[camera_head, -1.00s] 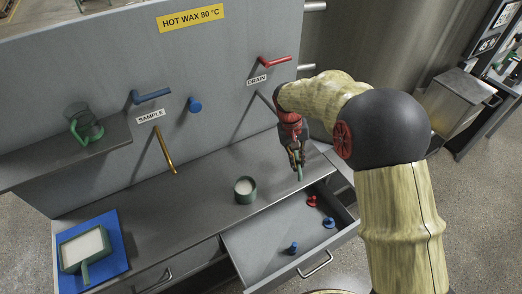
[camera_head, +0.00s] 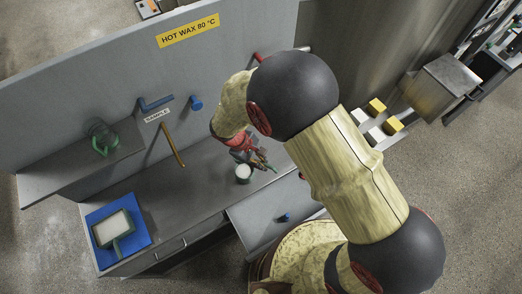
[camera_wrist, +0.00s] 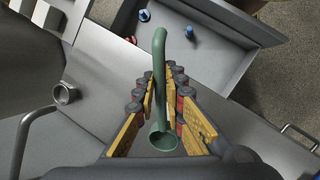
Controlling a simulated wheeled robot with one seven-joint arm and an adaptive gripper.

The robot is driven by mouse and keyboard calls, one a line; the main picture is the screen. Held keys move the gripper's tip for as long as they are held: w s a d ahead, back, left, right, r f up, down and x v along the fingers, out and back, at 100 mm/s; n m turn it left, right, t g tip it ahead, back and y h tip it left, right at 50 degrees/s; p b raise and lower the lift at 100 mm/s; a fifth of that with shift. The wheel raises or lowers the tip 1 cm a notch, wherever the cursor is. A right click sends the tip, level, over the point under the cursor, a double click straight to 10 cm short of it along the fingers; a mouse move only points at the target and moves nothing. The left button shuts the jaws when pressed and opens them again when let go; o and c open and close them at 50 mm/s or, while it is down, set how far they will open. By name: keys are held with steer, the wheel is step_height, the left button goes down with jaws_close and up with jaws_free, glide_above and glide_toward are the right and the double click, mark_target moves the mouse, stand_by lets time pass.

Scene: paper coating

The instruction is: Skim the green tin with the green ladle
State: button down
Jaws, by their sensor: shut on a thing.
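My gripper, also in the wrist view (camera_wrist: 165,108), is shut on the green ladle (camera_wrist: 159,72). The ladle's hooked end points to the top of that view and its small round bowl shows low between the fingers. In the head view only a bit of the ladle (camera_head: 272,168) shows. I cannot make out the tin in the wrist view.
An open drawer (camera_wrist: 190,68) holds blue and red knobs. A green pan (camera_head: 117,246) of pale stuff sits on a blue mat (camera_head: 95,216) at left. A jug (camera_head: 100,138) stands on a shelf. Bench between mat and tin is clear.

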steer(key=shift+s, duration=0.2)
steer(key=shift+f+b, duration=1.9)
steer(key=shift+f, duration=1.25)
steer(key=shift+f+b, duration=0.35)
steer(key=shift+b, duration=0.1)
steer(key=shift+f+b, duration=1.65)
steer(key=shift+f, duration=0.3)
stand_by(2.2)
